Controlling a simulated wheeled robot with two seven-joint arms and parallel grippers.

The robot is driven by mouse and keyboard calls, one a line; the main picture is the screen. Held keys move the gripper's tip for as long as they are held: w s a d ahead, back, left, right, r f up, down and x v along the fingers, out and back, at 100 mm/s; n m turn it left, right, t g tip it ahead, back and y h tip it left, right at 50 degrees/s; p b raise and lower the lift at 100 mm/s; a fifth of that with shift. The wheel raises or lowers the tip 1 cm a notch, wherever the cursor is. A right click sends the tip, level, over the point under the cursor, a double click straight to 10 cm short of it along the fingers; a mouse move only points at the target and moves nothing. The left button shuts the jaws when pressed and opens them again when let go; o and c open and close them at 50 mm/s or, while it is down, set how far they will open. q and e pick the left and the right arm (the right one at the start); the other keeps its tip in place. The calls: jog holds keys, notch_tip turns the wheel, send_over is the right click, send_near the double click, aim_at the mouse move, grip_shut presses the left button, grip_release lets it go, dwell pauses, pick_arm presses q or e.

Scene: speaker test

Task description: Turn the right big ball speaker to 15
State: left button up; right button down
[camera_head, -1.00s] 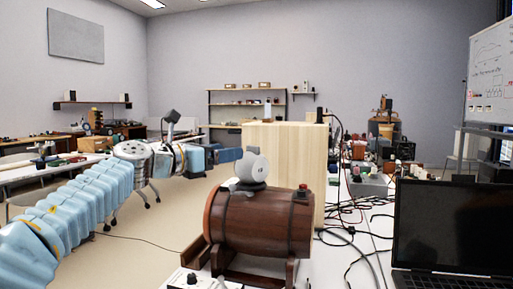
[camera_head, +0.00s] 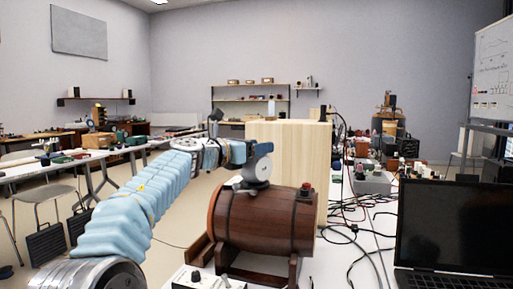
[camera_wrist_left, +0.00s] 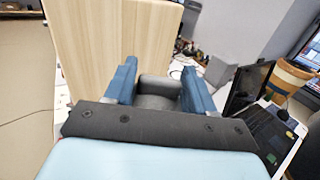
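A grey rounded piece (camera_head: 257,170), which looks like a ball speaker, sits on top of a dark wooden barrel (camera_head: 240,221). In the left wrist view the grey piece (camera_wrist_left: 158,90) lies between the two blue fingers. My left gripper (camera_head: 261,150) is at the top of the grey piece in the head view and partly hides it. The left gripper (camera_wrist_left: 158,84) is open, with a finger on either side; I cannot tell whether they touch it. No scale or number is readable. My right gripper is not in view.
A tall pale wooden block (camera_head: 297,143) stands close behind the barrel; it also fills the upper left of the left wrist view (camera_wrist_left: 110,45). A laptop (camera_head: 450,228) is at the right. Cables (camera_head: 352,238) lie loose on the white table between them.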

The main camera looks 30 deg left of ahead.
pick_arm(q)
jog(key=c, duration=0.6)
jog(key=shift+o, duration=0.2)
jog(key=shift+d+r+n+y+p, duration=0.1)
jog(key=shift+r+n+y+p, duration=0.1)
jog(key=shift+n+y+p, duration=0.65)
jog(key=shift+r+t+y, duration=0.1)
jog(key=shift+t+y, duration=0.2)
jog(key=shift+y, duration=0.45)
jog(key=shift+n+y+p, duration=0.3)
jog(key=shift+n+p, duration=0.15)
jog(key=shift+p, duration=0.05)
jog(key=shift+f+y, duration=0.3)
jog(key=shift+y, duration=0.1)
jog(key=o, duration=1)
jog(key=shift+c, duration=0.2)
